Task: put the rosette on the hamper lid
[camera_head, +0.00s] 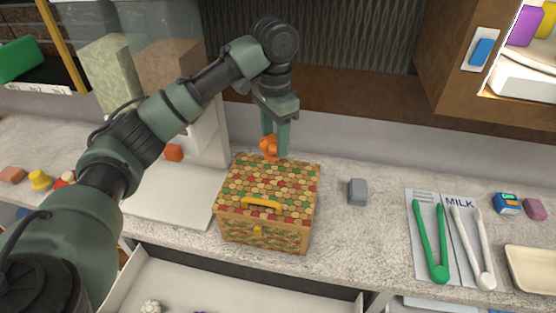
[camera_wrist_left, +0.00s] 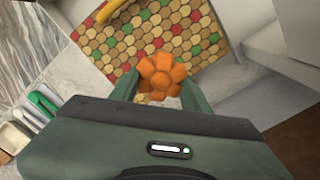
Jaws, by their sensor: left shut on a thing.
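The orange rosette (camera_head: 268,147) is held between the fingertips of my left gripper (camera_head: 276,150), at the back edge of the hamper as seen in the head view. In the left wrist view the flower-shaped rosette (camera_wrist_left: 161,77) sits between both fingers, in front of the patterned lid. The hamper (camera_head: 262,230) is a closed box with a scale pattern of tan, red and green. Its lid (camera_head: 285,180) carries a yellow handle (camera_head: 247,203). I cannot tell whether the rosette touches the lid. My right gripper is in neither view.
A grey block (camera_head: 357,191) stands right of the hamper. Green tongs (camera_head: 430,240) and white tongs (camera_head: 470,245) lie on a printed mat, beside a cream tray (camera_head: 533,268). An open drawer (camera_head: 190,275) is below the counter's front edge. Counter between hamper and mat is mostly clear.

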